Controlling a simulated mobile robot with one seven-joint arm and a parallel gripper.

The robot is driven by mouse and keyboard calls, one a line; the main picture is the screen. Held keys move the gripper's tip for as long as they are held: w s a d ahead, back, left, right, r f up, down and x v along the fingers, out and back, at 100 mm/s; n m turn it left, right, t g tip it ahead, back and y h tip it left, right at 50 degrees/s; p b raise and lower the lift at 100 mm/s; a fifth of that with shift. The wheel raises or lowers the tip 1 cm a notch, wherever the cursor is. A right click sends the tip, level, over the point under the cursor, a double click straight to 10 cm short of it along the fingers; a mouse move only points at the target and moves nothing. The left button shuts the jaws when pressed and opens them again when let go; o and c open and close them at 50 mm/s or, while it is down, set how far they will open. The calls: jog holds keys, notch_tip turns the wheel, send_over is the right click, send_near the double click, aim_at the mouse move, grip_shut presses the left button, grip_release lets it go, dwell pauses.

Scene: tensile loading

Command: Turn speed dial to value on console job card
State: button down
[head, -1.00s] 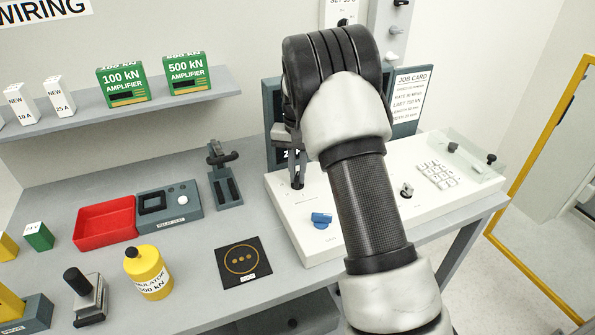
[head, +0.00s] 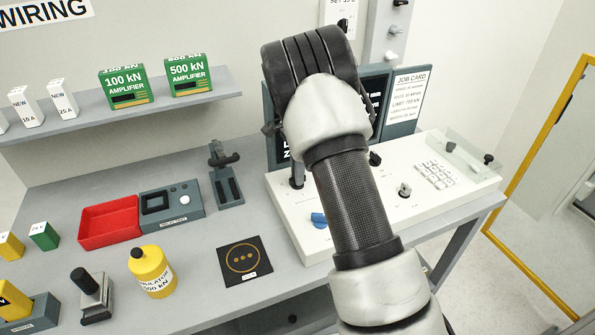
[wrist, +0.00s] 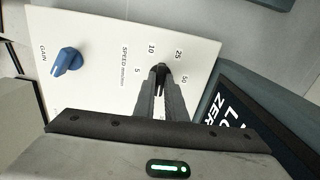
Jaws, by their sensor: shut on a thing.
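The speed dial (wrist: 161,66) is a small dark knob on the white console, with the marks 5, 10, 25 and 50 around it. My gripper (wrist: 160,76) is shut on the dial, and its fingers cover most of it, so I cannot tell the pointer's setting. In the head view my forearm and wrist hide most of the gripper above the console's left part. The job card (head: 409,100) is a white sheet on the dark panel behind the console. Its speed line is too small to read surely.
A blue gain knob (wrist: 67,61) sits on the console (head: 310,243) near the dial. A black knob (head: 375,158), another small knob (head: 404,191) and a keypad (head: 436,173) lie to the right. A dark display (wrist: 231,117) stands close to the gripper.

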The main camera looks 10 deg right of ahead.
jog(key=m+p, duration=0.1)
jog(key=m, duration=0.5)
jog(key=shift+r, duration=0.15)
jog(key=shift+m+p, duration=0.3)
jog(key=c, duration=1.8)
grip_release()
notch_tip(320, 180, up, 17)
jog(key=shift+r, duration=0.15)
